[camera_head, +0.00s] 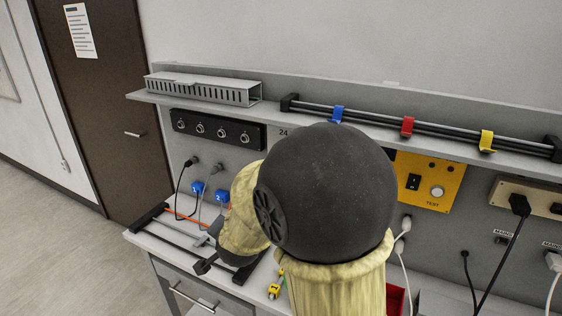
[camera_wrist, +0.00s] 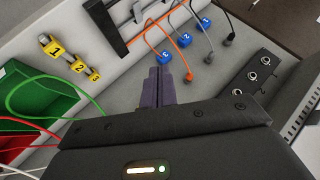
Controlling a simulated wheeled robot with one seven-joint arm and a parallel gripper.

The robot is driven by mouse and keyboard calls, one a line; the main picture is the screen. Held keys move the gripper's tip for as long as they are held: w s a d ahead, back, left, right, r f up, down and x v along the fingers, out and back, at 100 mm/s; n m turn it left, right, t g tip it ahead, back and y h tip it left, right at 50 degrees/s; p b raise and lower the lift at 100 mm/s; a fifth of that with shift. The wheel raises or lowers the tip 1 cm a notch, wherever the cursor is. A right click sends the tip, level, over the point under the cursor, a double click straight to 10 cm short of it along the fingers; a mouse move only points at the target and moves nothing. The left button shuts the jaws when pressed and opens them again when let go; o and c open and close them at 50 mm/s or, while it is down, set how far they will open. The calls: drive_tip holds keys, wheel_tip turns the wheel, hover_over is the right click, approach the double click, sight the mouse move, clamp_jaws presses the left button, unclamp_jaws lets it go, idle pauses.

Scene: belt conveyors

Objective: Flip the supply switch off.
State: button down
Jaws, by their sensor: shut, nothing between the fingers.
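A "24" label (camera_head: 283,132) shows on the grey back panel; what lies below it is hidden by my arm in the head view. My gripper (camera_wrist: 160,73) is shut and empty in the wrist view. Its dark fingertips are near the blue plug marked 3 (camera_wrist: 164,57); I cannot tell if they touch. No switch shows clearly in the wrist view.
A black strip of round sockets (camera_head: 219,130) is on the panel under the shelf (camera_head: 271,110). Blue plugs with cables (camera_head: 197,188) and a black rail frame (camera_head: 152,219) are at the left bench end. A green bin (camera_wrist: 40,107) and yellow numbered markers (camera_wrist: 57,50) lie nearby.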

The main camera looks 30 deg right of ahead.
drive_tip(key=w+d+r+m+h+p, duration=0.2)
drive_tip(key=d+r+m+h, duration=0.5)
drive_tip(key=r+m+h, duration=0.4)
drive_tip(key=m, duration=0.6)
drive_tip(key=shift+w+d+h, duration=0.2)
drive_tip(key=shift+h, duration=0.1)
drive_tip(key=p+x, duration=0.5)
drive_tip(key=x, duration=0.9)
